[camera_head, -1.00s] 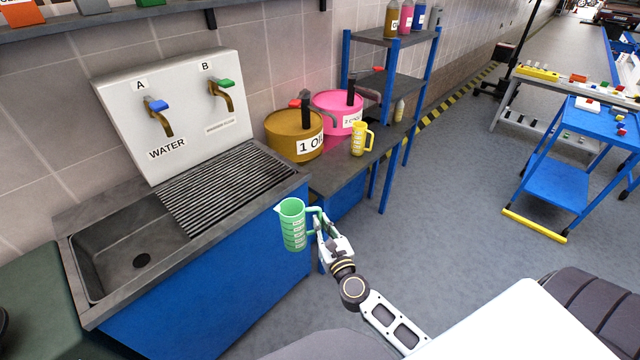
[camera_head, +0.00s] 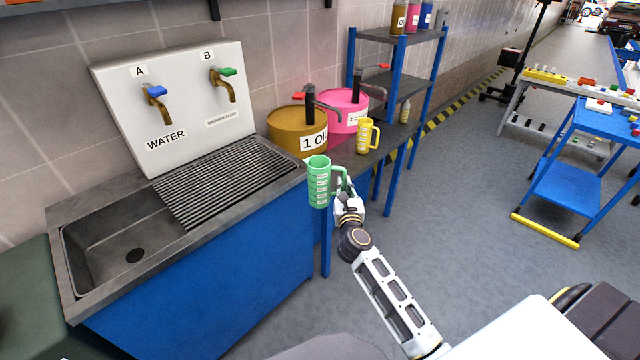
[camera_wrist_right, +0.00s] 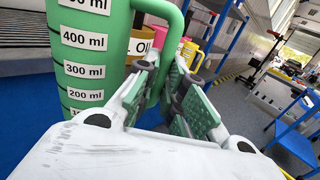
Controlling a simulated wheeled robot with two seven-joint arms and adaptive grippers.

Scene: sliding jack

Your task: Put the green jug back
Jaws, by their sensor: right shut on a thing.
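The green jug (camera_head: 319,183) is upright in the air, in front of the right end of the sink counter. My right gripper (camera_head: 347,196) is shut on its handle, on the jug's right side. In the right wrist view the jug (camera_wrist_right: 88,60) fills the upper left with its millilitre marks, and the fingers of my right gripper (camera_wrist_right: 165,95) close around the handle. Its inside cannot be seen from here. A yellow jug (camera_head: 364,136) stands on the dark bench to the right of the sink. My left gripper is not in view.
The sink (camera_head: 100,260) has a ribbed drainboard (camera_head: 225,183) and two taps, A and B. A brown drum (camera_head: 297,135) and a pink drum (camera_head: 345,110) with taps stand behind the yellow jug. A blue shelf rack (camera_head: 392,85) rises behind.

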